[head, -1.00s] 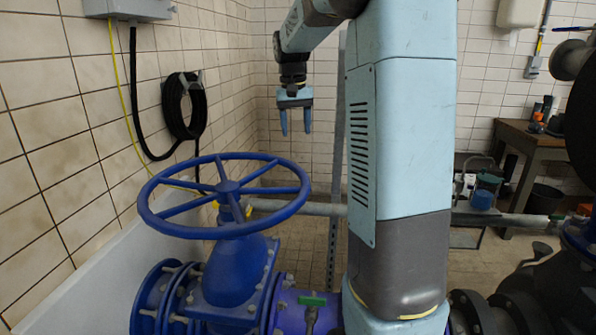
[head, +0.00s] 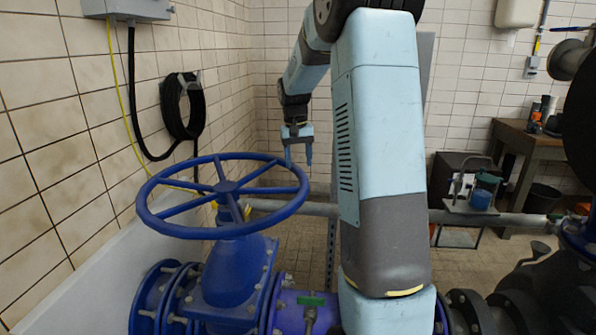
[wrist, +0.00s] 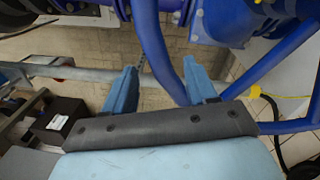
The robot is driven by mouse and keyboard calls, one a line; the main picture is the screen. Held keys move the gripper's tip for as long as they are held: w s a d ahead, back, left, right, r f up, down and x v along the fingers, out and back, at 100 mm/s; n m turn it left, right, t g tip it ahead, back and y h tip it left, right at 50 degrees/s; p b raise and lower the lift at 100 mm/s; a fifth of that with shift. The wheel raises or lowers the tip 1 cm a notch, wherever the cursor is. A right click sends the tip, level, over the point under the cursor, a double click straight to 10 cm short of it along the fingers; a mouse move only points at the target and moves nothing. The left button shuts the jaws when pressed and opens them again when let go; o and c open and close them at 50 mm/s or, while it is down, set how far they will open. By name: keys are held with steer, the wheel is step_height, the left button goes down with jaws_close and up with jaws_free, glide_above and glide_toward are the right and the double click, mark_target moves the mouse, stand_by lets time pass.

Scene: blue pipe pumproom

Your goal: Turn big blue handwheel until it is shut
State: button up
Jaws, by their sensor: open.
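The big blue handwheel (head: 160,226) lies nearly flat on top of the blue valve body (head: 235,275) in the head view. My gripper (head: 298,160) is open and points down at the far right part of the rim. Its lower finger ends are close to the rim in that view; contact cannot be told. In the wrist view my gripper (wrist: 160,68) has its two blue fingers apart, and the handwheel rim (wrist: 153,40) passes across the gap between them, close to the right finger. Whether the rim is between or below the fingers is unclear.
A grey pipe (head: 350,215) runs behind the wheel. Tiled wall with a coiled black hose (head: 182,108) is at left. A small green-handled valve (head: 310,302) sits low beside the valve body. A wooden table (head: 535,140) stands at back right.

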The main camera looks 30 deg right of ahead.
mark_target(300, 171)
steer(key=shift+d+f, duration=0.15)
steer(key=shift+f, duration=1.75)
jaws_close()
steer(key=shift+a, duration=0.25)
steer(key=shift+s+d, duration=0.2)
